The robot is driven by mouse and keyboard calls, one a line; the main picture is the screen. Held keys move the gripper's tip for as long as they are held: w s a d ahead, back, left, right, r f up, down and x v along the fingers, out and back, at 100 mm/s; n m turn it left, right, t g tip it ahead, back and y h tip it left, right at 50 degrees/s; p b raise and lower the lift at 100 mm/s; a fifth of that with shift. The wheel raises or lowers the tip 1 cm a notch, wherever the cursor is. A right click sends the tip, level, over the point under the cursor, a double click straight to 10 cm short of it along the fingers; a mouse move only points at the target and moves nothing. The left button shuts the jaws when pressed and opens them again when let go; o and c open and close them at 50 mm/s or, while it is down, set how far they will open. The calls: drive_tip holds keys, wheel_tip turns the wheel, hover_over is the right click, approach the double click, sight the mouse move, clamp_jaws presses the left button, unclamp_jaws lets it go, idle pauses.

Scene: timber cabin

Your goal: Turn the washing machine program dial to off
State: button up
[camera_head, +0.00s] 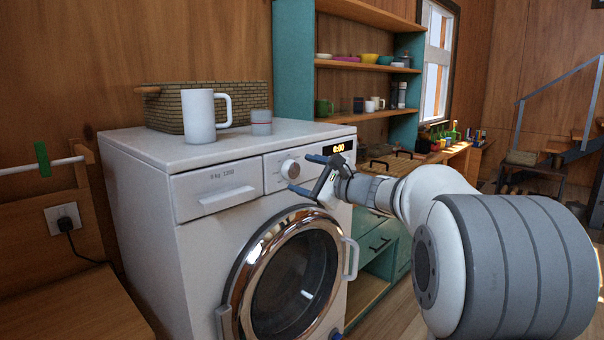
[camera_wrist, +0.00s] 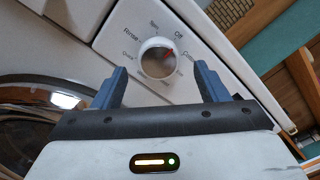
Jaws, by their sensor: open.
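The washing machine (camera_head: 150,215) is white with a round chrome-rimmed door. Its program dial (camera_head: 291,168) is a round knob on the front panel, also seen in the wrist view (camera_wrist: 158,62). A red mark on the dial points to the upper right, roughly between the "Off" label (camera_wrist: 179,36) and the label that seems to read "Cotton"; I cannot tell exactly which. My gripper (camera_head: 300,172) is open, with its blue fingers on either side of the dial, apparently without touching it. No part of the dial's face is hidden in the wrist view.
The display (camera_head: 338,148) reads 6:00, beside the dial. A white mug (camera_head: 199,117), a small jar (camera_head: 261,122) and a wicker basket (camera_head: 160,108) stand on the machine. The door handle (camera_head: 351,258) juts out below my gripper. A teal shelf (camera_head: 293,60) stands behind.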

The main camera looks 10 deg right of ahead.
drive_tip(key=v, duration=0.5)
drive_tip(key=shift+s+d, duration=0.15)
drive_tip(key=shift+s, duration=0.1)
